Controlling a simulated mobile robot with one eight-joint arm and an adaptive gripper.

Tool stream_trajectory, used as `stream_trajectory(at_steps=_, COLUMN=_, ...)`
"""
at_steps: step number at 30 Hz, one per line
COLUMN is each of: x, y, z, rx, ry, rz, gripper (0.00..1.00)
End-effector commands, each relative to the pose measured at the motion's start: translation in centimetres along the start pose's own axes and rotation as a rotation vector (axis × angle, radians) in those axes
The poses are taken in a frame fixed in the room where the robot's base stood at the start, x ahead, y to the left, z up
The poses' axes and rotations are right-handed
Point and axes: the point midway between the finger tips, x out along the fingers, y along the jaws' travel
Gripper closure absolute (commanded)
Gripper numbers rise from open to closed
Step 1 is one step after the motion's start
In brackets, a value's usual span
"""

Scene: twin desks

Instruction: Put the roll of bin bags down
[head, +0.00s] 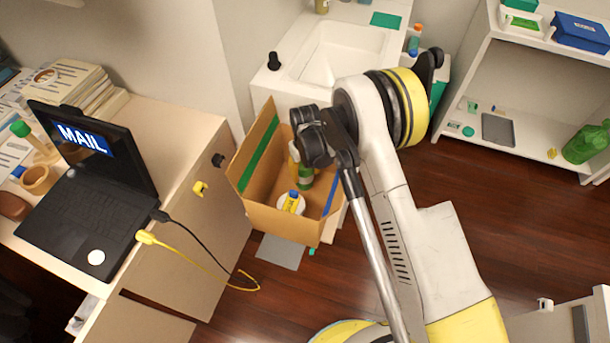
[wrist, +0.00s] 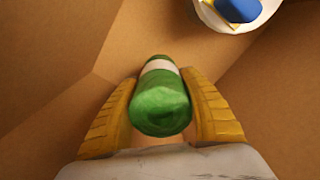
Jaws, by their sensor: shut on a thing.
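The roll of bin bags (wrist: 161,100) is green with a pale band. In the wrist view it sits between the two yellow fingers of my gripper (wrist: 162,108), which is shut on it. In the head view the green roll (head: 305,178) shows inside an open cardboard box (head: 285,222), below my wrist. My gripper (head: 297,160) is partly hidden there by my own arm. The wrist view shows brown cardboard around the roll. I cannot tell whether the roll touches the box floor.
A white round item with a blue and yellow thing (head: 291,202) lies in the box, near the roll. A desk with a laptop (head: 90,190) stands at left, with cables hanging off it. A sink (head: 345,55) is behind the box. A white shelf (head: 530,120) stands at right.

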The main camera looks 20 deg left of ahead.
Motion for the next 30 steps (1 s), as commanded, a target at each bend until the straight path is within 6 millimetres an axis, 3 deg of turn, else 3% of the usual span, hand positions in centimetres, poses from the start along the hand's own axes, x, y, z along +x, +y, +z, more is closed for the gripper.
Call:
stream_trajectory(at_steps=10, x=0.2, y=0.0, z=0.0, rx=0.000, ry=0.000, rz=0.000, gripper=0.84)
stream_trajectory(at_steps=11, x=0.2, y=0.0, z=0.0, rx=0.000, ry=0.000, rz=0.000, gripper=0.41)
stream_trajectory(at_steps=12, x=0.2, y=0.0, z=0.0, rx=0.000, ry=0.000, rz=0.000, gripper=0.29)
stream_trajectory(at_steps=23, x=-0.1, y=0.0, z=0.0, rx=0.000, ry=0.000, rz=0.000, gripper=0.29)
stream_trajectory(at_steps=30, x=-4.7, y=0.0, z=0.0, rx=0.000, ry=0.000, rz=0.000, gripper=0.29)
